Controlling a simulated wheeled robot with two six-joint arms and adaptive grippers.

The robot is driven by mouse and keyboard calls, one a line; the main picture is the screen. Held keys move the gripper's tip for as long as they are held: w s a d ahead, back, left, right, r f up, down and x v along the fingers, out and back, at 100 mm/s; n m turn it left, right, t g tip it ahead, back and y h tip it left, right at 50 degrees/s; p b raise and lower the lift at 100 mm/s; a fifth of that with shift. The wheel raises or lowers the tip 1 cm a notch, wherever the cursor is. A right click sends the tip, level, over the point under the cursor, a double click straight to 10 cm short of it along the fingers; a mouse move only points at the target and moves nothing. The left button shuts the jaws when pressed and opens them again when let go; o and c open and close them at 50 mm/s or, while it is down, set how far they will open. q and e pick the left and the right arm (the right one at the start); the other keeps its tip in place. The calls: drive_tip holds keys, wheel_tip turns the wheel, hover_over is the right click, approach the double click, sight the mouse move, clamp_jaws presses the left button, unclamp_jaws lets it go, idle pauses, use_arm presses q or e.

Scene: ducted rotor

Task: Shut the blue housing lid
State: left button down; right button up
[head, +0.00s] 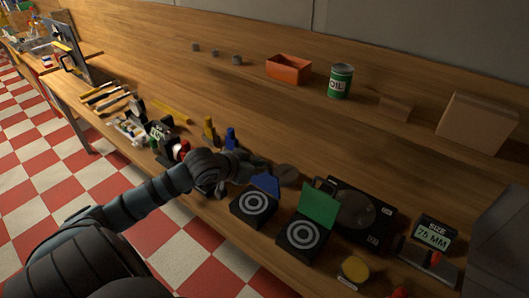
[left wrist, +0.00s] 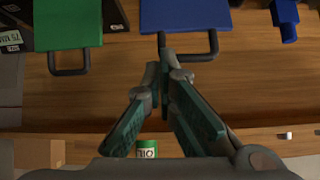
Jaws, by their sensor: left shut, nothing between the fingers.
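The blue lid (head: 266,184) stands raised at the back of its dark housing (head: 250,212), which has a white ring target on top. In the left wrist view the blue lid (left wrist: 200,14) fills the top, with a dark loop handle (left wrist: 212,47) at its edge. My left gripper (head: 260,168) is just behind the blue lid in the head view. In the left wrist view its fingers (left wrist: 164,70) are shut and empty, close to the handle; I cannot tell whether they touch it. My right gripper is not in view.
A green lid (head: 320,205) stands raised on a similar housing (head: 302,238) to the right. A dark turntable-like device (head: 360,212) and a size display (head: 432,236) stand further right. Tools and small bottles crowd the left. The bench behind, before the oil can (head: 340,81), is mostly clear.

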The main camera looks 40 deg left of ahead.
use_arm(q)
drive_tip(key=w+a+r+t, duration=0.1)
drive_tip(key=w+a+r, duration=0.2)
drive_tip(key=r, duration=0.2)
drive_tip(key=shift+n, duration=0.3)
drive_tip(key=w+f, duration=0.1)
drive_tip(key=f, duration=0.1)
drive_tip(key=w+f+p, duration=0.1)
drive_tip(key=w+f, duration=0.2)
drive_tip(key=f, duration=0.1)
drive_tip(key=shift+w, duration=0.15)
drive_tip(key=shift+s, duration=0.3)
drive_tip(key=shift+w+f, duration=0.15)
drive_tip(key=shift+w, duration=0.1)
